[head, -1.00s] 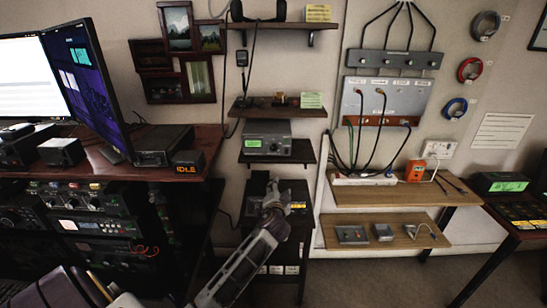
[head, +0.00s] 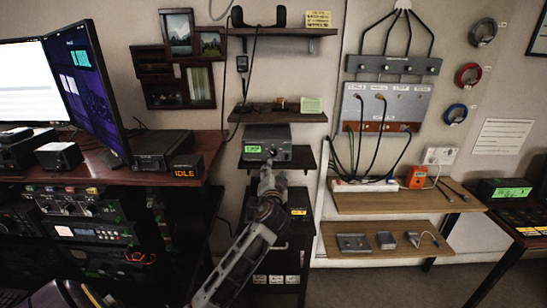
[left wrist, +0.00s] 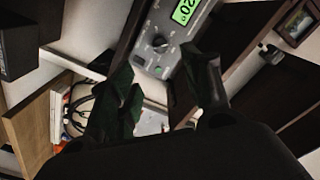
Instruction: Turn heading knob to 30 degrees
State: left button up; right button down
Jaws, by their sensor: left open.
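The grey tuner box (head: 292,152) with a lit green display (head: 253,149) sits on a small dark shelf on the wall in the head view. In the left wrist view the display (left wrist: 186,11) is tilted and cut by the top edge; digits like 20 and a degree sign show. A dark round knob (left wrist: 160,45) with a light pointer mark is on the box's face below it. My left gripper (head: 268,170) is just in front of the box. In the left wrist view its two fingers (left wrist: 163,85) are spread and empty, with the knob beyond them. My right gripper is not in view.
A shelf (head: 275,114) with small items is above the box, and a dark cabinet (head: 297,230) is below. Monitors and radio gear (head: 95,235) stand at left. A patch panel with cables (head: 385,105) and wooden shelves (head: 390,202) are at right.

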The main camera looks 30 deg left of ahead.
pick_arm(q)
send_near(273, 154)
jog(key=x, duration=0.6)
jog(key=shift+p, duration=0.35)
jog(key=shift+x, duration=0.95)
jog(key=shift+w+a, duration=0.15)
jog(key=shift+w, duration=0.25)
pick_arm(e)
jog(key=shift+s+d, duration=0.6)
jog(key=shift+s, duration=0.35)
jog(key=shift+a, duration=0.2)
